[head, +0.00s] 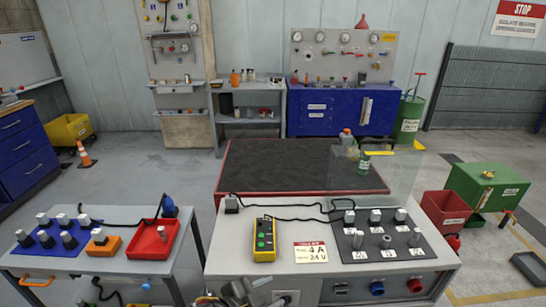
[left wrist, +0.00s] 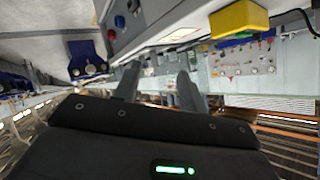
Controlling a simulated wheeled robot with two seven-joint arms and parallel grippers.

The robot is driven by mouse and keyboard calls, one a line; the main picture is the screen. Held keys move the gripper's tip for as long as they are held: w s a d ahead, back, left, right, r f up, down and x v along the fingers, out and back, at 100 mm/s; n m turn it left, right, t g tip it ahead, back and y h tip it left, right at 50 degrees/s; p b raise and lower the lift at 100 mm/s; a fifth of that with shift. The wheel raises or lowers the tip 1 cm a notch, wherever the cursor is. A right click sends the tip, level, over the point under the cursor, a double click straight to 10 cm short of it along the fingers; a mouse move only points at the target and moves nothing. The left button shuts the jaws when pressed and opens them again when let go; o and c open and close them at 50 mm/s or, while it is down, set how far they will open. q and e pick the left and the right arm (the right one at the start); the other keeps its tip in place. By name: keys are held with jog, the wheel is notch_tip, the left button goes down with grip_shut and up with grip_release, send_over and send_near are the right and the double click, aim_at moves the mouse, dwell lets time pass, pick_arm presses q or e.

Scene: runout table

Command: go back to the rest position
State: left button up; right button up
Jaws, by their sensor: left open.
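My left gripper (head: 244,292) shows at the bottom edge of the head view, low in front of the grey runout table (head: 225,258). In the left wrist view its two fingers (left wrist: 159,88) stand apart with nothing between them, so it is open and empty. My right gripper is in neither view. The rest position itself is not marked by anything in view.
The table carries a yellow pendant (head: 264,240), a sign card (head: 311,252) and a dark panel (head: 385,240) with several plugs. A side cart (head: 130,270) with a red tray (head: 153,241) stands left, a small gap between. A black-topped bench (head: 270,165) lies behind.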

pick_arm(q)
jog(key=s+a+f+n+g+y, duration=0.35)
jog(key=s+a+f+n, duration=0.3)
jog(key=s+a, duration=0.45)
jog(key=s+a+f+n+g+y, duration=0.2)
jog(key=s+a+f+n+y, duration=0.4)
jog(key=s+a, duration=0.55)
notch_tip(320, 180, down, 28)
jog(key=a+g, duration=0.1)
jog(key=s+a+f+g, duration=0.1)
jog(key=s+a+f, duration=0.2)
jog(key=s+f, duration=1.2)
jog(key=shift+s, duration=0.4)
